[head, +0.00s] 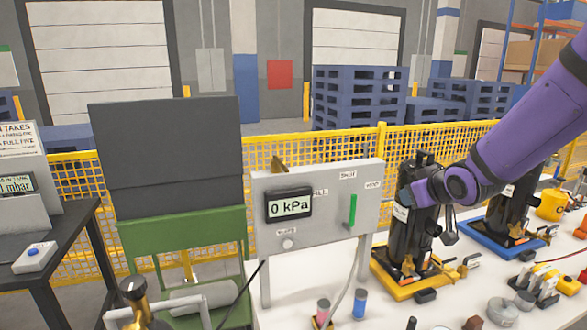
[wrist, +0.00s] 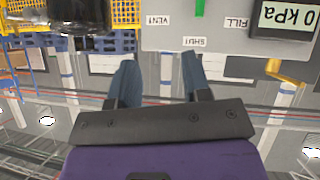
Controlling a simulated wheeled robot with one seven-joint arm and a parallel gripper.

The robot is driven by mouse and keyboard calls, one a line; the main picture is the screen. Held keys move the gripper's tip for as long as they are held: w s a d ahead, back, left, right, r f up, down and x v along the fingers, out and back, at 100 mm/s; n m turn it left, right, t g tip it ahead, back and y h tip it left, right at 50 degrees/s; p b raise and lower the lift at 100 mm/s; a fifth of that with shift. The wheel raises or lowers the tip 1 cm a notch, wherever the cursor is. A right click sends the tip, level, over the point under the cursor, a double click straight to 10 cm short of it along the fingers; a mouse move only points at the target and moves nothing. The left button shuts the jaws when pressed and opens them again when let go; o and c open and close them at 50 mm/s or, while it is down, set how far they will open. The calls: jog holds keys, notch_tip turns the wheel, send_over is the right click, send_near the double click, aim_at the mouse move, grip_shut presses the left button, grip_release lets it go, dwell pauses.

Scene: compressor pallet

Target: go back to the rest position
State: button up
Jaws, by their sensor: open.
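My purple arm reaches in from the right in the head view. My gripper (head: 416,192) is at its end, in front of the black compressor (head: 407,240) on the yellow tray (head: 400,287); whether they touch is unclear. In the wrist view, which is upside down, my gripper (wrist: 158,76) has its two blue-grey fingers apart with nothing between them. The grey panel (head: 268,235) stands beyond the fingertips. Its green lever (head: 352,211) is upright, pointing towards the SHUT label, between FILL and VENT. The display (head: 289,206) reads 0 kPa.
A second black compressor (head: 508,213) stands on a blue tray (head: 482,236) at the right. Small fittings (head: 503,311) crowd the white table's (head: 390,315) right front. A yellow mesh fence (head: 290,150) runs behind. A dark table (head: 70,240) is at the left.

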jog(key=s+d+r+m+g, duration=0.1)
jog(key=s+r+m+g, duration=0.1)
jog(key=s, duration=1.3)
jog(key=s+d+r+m+g+h, duration=0.1)
jog(key=s+r+g, duration=0.3)
jog(key=s, duration=1.1)
notch_tip(320, 180, up, 3)
jog(key=shift+s+r+m+h, duration=0.1)
jog(key=shift+s+m+h, duration=0.2)
jog(key=shift+m, duration=0.3)
